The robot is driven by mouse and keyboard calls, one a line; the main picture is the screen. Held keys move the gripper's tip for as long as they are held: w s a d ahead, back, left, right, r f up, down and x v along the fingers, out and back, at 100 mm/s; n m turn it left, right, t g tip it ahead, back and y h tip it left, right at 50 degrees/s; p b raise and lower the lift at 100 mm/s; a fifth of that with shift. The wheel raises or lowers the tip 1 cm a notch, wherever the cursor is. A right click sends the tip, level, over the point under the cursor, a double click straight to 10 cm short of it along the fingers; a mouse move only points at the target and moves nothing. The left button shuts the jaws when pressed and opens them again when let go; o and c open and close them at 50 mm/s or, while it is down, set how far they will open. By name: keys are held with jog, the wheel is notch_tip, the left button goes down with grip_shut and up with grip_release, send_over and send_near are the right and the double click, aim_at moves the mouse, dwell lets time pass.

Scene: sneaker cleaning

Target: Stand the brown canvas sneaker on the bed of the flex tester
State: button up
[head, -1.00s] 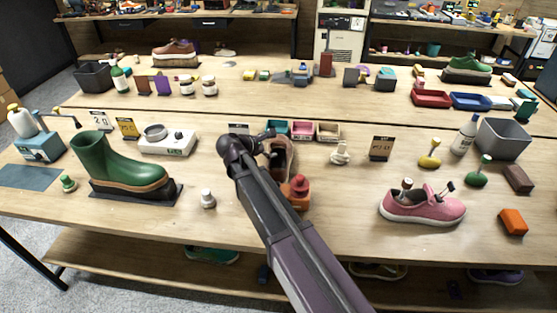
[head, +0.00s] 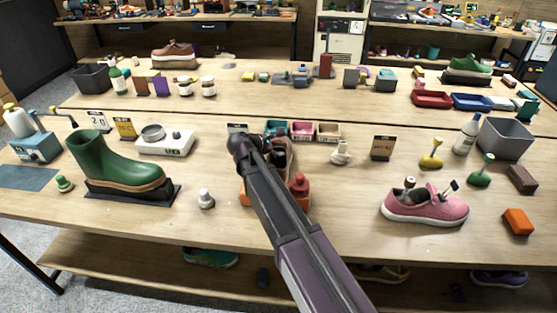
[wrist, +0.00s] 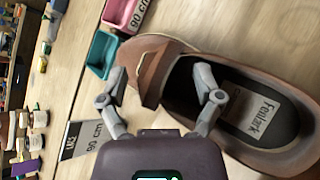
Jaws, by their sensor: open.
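The brown shoe (wrist: 235,135) fills the right of the wrist view, with a strap and a pale insole label. In the head view it (head: 288,160) is mostly hidden behind my arm. My gripper (wrist: 160,80) is open over it: one finger is beside the strap, the other over the shoe's opening. I cannot tell whether either finger touches the shoe. In the head view an orange device with a red knob (head: 300,187) stands in front of the shoe, partly covered by my arm. I cannot tell for sure which device is the flex tester.
A teal bin (wrist: 101,55) and a pink bin (wrist: 120,12) lie close beyond the shoe. A green boot (head: 112,160) on a black stand is to the left, a pink sneaker (head: 425,208) to the right. A blue device with a crank (head: 36,146) stands far left.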

dwell(0.4)
grip_shut()
jog(key=shift+r, duration=0.15)
notch_tip(320, 180, up, 10)
jog(key=p, duration=1)
dwell(0.8)
